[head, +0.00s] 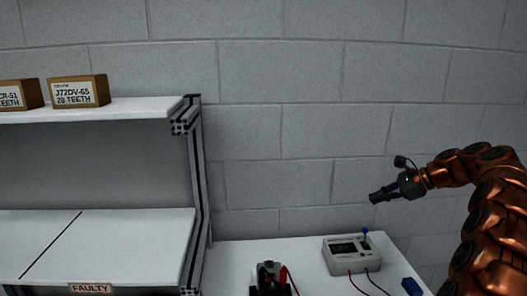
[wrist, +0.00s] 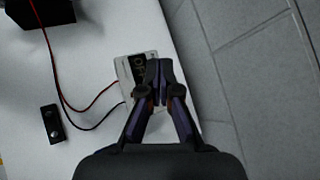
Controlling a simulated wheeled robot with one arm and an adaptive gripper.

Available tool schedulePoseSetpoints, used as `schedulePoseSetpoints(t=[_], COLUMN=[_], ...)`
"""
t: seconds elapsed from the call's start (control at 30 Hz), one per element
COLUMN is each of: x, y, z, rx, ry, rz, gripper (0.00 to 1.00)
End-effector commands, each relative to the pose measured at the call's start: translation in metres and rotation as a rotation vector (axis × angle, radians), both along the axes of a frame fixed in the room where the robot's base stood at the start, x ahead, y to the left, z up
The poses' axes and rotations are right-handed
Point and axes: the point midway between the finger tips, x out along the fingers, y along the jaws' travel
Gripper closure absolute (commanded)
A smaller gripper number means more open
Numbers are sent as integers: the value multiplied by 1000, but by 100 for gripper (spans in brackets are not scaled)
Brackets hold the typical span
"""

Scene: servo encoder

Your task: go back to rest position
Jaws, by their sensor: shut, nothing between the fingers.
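My gripper (head: 378,197) is at the right in the head view, at the end of my copper-coloured arm, raised in front of the grey wall. It is shut and empty, and points left. In the wrist view my gripper (wrist: 159,68) points at the grey meter box and covers part of it from above. The meter box (head: 340,264) stands on the white table below my gripper, with a dark display and a small blue-tipped lever. The meter box also shows in the wrist view (wrist: 125,75), partly hidden behind the fingers.
A shelf unit (head: 130,107) at the left carries two brown boxes (head: 80,91) and a "FAULTY" label (head: 90,288). A black device (head: 268,278) with red and black wires stands on the table (head: 230,257). A blue item (head: 411,286) lies near the table's right edge.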

Motion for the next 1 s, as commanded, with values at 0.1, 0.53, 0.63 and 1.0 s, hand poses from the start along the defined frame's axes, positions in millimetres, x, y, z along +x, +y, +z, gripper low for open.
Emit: schedulePoseSetpoints(t=[0.1, 0.53, 0.63, 1.0], x=[-17, -105, -132, -240], y=[37, 144, 162, 205], z=[10, 14, 11, -13], rx=[-39, -227, -278, -473], ry=[-24, -98, -115, -168], rz=[89, 428, 510, 823], gripper=[100, 100, 100, 100])
